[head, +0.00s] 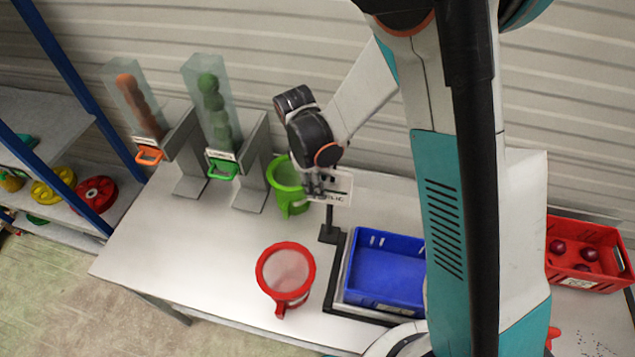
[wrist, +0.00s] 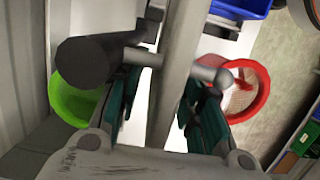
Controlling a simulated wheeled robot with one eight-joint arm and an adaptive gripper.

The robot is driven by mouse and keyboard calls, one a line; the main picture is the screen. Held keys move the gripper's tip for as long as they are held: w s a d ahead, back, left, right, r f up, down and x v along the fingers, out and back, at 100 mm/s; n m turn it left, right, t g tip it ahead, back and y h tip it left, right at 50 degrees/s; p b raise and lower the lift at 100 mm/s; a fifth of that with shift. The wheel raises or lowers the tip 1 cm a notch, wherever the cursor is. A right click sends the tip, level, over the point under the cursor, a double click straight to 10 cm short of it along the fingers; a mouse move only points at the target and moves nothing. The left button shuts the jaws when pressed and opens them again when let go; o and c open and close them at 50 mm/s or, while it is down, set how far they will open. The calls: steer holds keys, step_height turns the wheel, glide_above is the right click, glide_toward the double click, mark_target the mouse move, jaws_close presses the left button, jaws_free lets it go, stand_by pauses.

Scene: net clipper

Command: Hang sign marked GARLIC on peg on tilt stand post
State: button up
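The pale sign (head: 342,188) with partly readable GARLIC lettering is at the top of the dark post (head: 329,218) of the tilt stand (head: 331,290). In the wrist view the sign (wrist: 178,70) shows edge-on as a grey slab. A dark cylinder (wrist: 95,60) with a thin rod lies left of it, and a grey rounded tip (wrist: 213,75) sticks out right of it, so the peg appears to pass through the sign. My gripper (head: 318,184) is at the sign, its teal fingers (wrist: 160,110) either side with gaps showing. The hole itself is hidden.
A blue crate (head: 385,268) sits on the stand. A green net holder (head: 287,185) is close behind-left of the post; a red one (head: 285,275) is in front-left. A red crate (head: 590,255) stands right. Two clear chutes (head: 212,100) (head: 135,95) stand left.

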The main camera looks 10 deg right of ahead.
steer(key=r, duration=0.4)
steer(key=a+r, duration=0.1)
steer(key=r, duration=0.2)
steer(key=a+r, duration=0.1)
steer(key=r, duration=0.3)
steer(key=shift+w+r, duration=0.35)
steer(key=shift+w, duration=0.05)
